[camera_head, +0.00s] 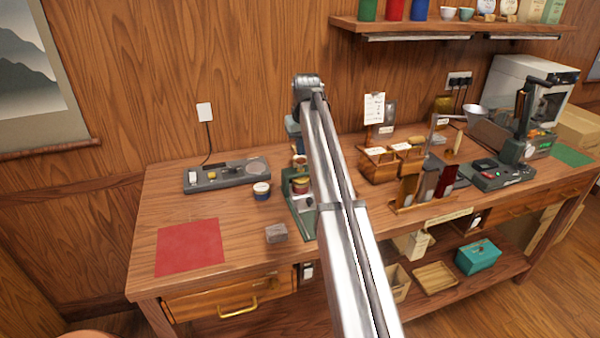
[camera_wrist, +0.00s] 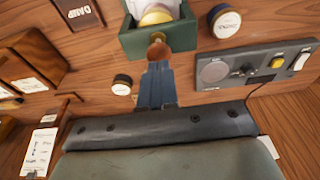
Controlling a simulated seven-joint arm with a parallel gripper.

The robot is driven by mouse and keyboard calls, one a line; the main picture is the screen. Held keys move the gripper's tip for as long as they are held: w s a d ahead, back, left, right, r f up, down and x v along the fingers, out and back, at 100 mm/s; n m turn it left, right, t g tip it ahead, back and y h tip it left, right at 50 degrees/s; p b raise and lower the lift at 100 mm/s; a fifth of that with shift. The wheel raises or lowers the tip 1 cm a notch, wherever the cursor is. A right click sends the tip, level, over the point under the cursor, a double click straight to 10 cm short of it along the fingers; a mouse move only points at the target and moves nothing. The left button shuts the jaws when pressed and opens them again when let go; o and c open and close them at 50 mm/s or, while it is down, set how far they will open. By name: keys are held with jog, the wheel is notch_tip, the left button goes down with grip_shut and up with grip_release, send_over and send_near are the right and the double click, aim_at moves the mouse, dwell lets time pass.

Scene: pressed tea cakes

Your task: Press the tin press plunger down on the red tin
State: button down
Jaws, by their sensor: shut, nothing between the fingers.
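The tin press (camera_head: 303,215) is a green frame at the middle of the table, partly hidden by my arm. Its plunger has a brown knob (camera_head: 299,161), which also shows in the wrist view (camera_wrist: 158,49). Below the knob sits a tin with red on its side and a gold top (camera_head: 300,184), inside the press. My gripper (camera_wrist: 158,66) is shut and empty, its blue fingers pointing at the knob. The fingertips overlap the knob's edge in the wrist view; I cannot tell if they touch. In the head view the fingertips are mostly hidden behind my arm.
A dark blue tin (camera_head: 262,191) stands left of the press, near a grey control panel (camera_head: 228,175). A grey block (camera_head: 276,234) and a red mat (camera_head: 190,247) lie in front. Wooden holders (camera_head: 380,165) stand right. Another dark tin (camera_wrist: 122,84) is beside my fingers in the wrist view.

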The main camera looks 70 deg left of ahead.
jog(key=shift+f, duration=1.3)
jog(key=shift+r, duration=2.35)
jog(key=shift+d, duration=0.1)
